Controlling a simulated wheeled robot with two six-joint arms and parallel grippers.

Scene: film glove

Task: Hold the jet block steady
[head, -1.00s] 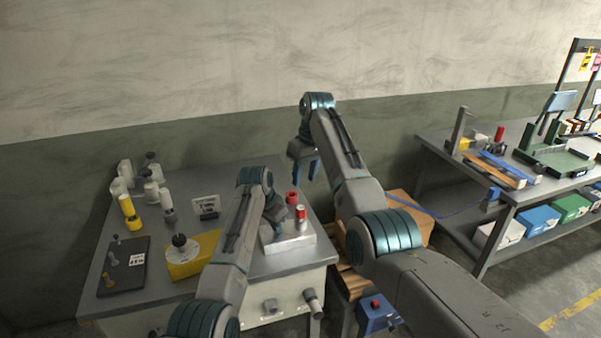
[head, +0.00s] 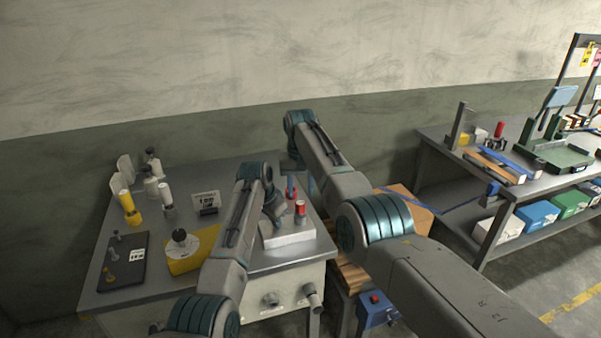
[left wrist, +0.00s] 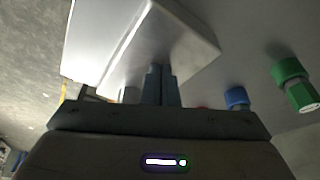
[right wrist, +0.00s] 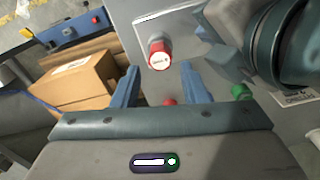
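The jet block, a pale flat block (head: 288,239), sits at the right front of the grey bench. It shows pale in the left wrist view (left wrist: 165,38). A red canister with a white face (right wrist: 159,54) stands on it. My left gripper (left wrist: 161,72) has its fingers together, tips at the block's side; I cannot tell whether they touch it. My right gripper (right wrist: 160,73) is open above the block, the red canister beyond and between its fingers. In the head view its hand is partly hidden by its arm.
A yellow block with a black knob (head: 190,252), a dark tray (head: 124,262) and several bottles stand on the bench's left. A cardboard box (right wrist: 75,82) lies right of the bench. Green (left wrist: 290,80) and blue (left wrist: 236,97) knobs show near my left gripper.

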